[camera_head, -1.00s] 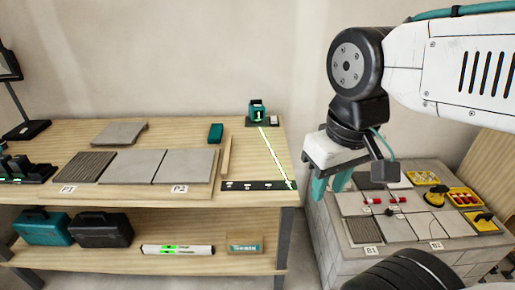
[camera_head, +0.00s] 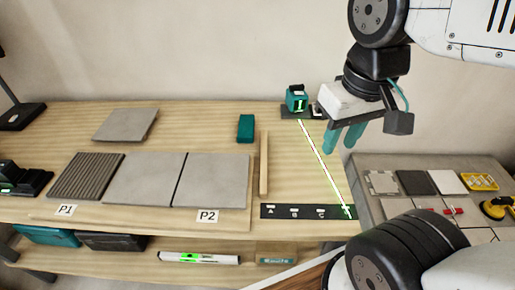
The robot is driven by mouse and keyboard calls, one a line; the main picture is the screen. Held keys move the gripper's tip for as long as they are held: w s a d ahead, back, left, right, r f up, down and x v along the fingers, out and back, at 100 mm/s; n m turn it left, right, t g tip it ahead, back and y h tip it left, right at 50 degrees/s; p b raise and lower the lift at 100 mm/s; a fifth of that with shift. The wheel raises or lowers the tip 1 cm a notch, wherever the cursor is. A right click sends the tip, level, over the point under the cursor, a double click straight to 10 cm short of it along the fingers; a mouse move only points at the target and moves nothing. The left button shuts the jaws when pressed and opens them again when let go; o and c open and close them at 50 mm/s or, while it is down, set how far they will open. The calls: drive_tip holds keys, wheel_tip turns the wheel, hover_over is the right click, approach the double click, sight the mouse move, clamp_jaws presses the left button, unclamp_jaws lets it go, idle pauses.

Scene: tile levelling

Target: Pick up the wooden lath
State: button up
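The wooden lath (camera_head: 264,164) is a thin, pale strip. It lies on the wooden workbench (camera_head: 200,115), just right of the grey tile marked P2 (camera_head: 219,180), its length running from the back towards the front. My gripper (camera_head: 344,142) has teal fingers pointing down. It is to the right of the lath and apart from it, above the right end of the bench. A gap shows between the fingers, and nothing is held in them.
A laser device (camera_head: 296,99) throws a bright line down to a black strip marked A, B, C (camera_head: 295,212). A teal block (camera_head: 246,128) lies behind the lath. More grey tiles lie left. A lower block with tiles and yellow trays (camera_head: 480,181) stands right.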

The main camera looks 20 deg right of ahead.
drive_tip(key=w+a+f+m, duration=0.1)
drive_tip(key=w+f, duration=0.2)
drive_tip(key=w, duration=0.4)
drive_tip(key=w+f+m, duration=0.1)
drive_tip(key=w+f, duration=0.2)
drive_tip(key=w, duration=0.3)
drive_tip(key=m+g, duration=0.1)
drive_tip(key=m, duration=0.1)
approach(264, 159)
drive_tip(key=shift+s+a+f, duration=0.15)
drive_tip(key=shift+s+f, duration=0.1)
drive_tip(key=shift+f, duration=0.1)
drive_tip(key=shift+w+f, duration=0.1)
drive_tip(key=shift+f, duration=0.25)
drive_tip(key=f, duration=0.7)
drive_tip(key=shift+w+f, duration=0.25)
drive_tip(key=shift+f, duration=0.15)
clamp_jaws()
